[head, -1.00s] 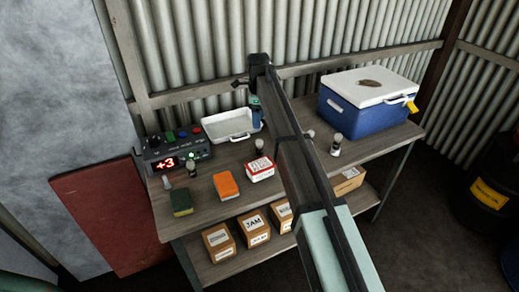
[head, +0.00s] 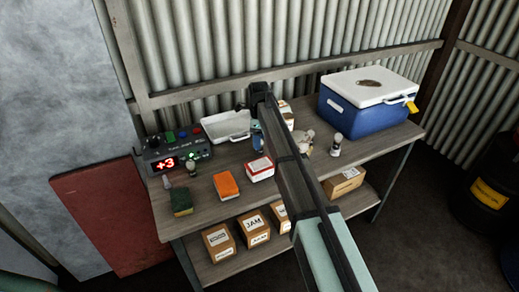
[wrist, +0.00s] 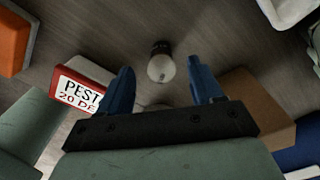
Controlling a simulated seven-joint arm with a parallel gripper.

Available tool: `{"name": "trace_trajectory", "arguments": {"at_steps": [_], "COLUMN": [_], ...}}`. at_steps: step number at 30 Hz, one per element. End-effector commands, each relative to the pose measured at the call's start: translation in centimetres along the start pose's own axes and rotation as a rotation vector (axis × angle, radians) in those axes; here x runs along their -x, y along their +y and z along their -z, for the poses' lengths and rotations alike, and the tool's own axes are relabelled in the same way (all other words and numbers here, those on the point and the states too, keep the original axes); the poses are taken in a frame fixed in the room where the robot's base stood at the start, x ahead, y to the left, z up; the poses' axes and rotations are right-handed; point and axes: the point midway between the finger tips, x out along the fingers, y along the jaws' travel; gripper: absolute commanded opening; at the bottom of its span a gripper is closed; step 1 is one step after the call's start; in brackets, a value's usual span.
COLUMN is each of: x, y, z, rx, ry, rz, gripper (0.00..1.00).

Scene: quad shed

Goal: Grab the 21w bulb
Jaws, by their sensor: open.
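A bulb (wrist: 161,67) with a pale round globe and a dark base shows in the wrist view. It lies between and slightly beyond the fingertips of my gripper (wrist: 160,78), which is open with nothing held. Part of another pale round thing (wrist: 156,107) shows behind the gripper's crossbar. In the head view, bulb-like items stand at the left (head: 191,168) and the right (head: 336,146) of the bench. No wattage marking is readable, so I cannot tell which is the 21w bulb. My arm hides much of the bench middle in the head view.
A red-and-white box (head: 260,170), an orange box (head: 226,186) and a green sponge-like block (head: 181,202) line the front. A white tray (head: 226,138) and a display unit (head: 172,155) stand behind. A blue cooler (head: 360,119) fills the right end. A pale lumpy item (head: 305,142) lies beside my arm.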

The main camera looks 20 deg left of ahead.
Motion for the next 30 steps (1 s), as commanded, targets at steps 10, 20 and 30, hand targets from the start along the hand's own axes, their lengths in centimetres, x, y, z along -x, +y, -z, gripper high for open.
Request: {"name": "trace_trajectory", "arguments": {"at_steps": [10,20,30], "x": [-3.6,-3.6,-3.6], "y": [-0.1,-0.1,-0.1], "z": [0.2,0.2,0.2], "rx": [0.0,0.0,0.0], "ry": [0.0,-0.001,-0.001], "rz": [0.001,0.001,0.001], "gripper": [0.66,0.51,0.19]}}
